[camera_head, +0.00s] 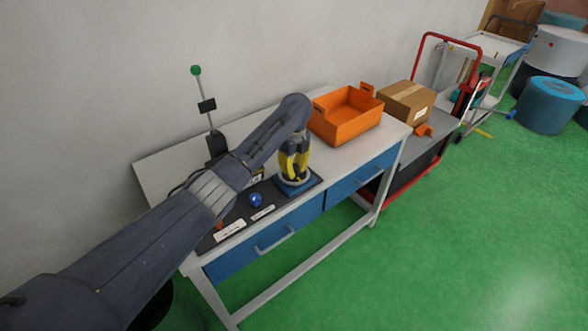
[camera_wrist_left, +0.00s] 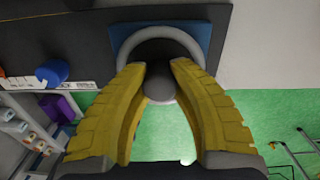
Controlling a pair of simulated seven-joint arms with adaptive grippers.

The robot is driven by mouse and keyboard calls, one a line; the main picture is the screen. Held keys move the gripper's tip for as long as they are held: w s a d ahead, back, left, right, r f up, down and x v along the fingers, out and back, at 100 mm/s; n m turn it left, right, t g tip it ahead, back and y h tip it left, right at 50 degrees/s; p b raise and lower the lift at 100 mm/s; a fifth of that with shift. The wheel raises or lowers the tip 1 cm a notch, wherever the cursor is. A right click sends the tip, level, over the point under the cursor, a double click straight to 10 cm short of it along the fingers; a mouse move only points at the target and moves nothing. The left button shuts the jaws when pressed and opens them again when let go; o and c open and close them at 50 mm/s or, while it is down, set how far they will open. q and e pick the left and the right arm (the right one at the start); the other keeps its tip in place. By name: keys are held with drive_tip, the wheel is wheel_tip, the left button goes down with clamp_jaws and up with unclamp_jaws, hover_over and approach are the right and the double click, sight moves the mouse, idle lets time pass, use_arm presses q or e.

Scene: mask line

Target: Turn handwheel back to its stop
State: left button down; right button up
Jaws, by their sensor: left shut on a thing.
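The handwheel (camera_wrist_left: 185,35) is a grey ring on a blue square base (camera_wrist_left: 120,32) in the left wrist view. It also shows in the head view (camera_head: 291,184), at the right end of a black panel on the bench. My left gripper (camera_wrist_left: 158,70) has yellow fingers and points down at the wheel, with its fingertips closed around a dark round knob at the wheel's near side. In the head view my left gripper (camera_head: 294,160) stands over the wheel and hides part of it. My right gripper is not in view.
A blue knob (camera_head: 256,200) and white labels (camera_head: 230,231) are on the panel left of the wheel. A post with a green top (camera_head: 196,71) stands behind. An orange crate (camera_head: 345,114) and cardboard box (camera_head: 405,101) are to the right. Green floor lies in front.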

sight(293, 166)
use_arm(q)
drive_tip(key=n, duration=0.4)
drive_tip(key=shift+r+n, duration=0.1)
drive_tip(key=shift+n, duration=0.2)
drive_tip(key=n, duration=0.4)
drive_tip(key=shift+n, duration=0.3)
drive_tip(key=n, duration=0.4)
drive_tip(key=shift+n, duration=2.6)
drive_tip(key=c, duration=1)
unclamp_jaws()
wheel_tip(293, 166, up, 12)
drive_tip(key=shift+a, duration=0.15)
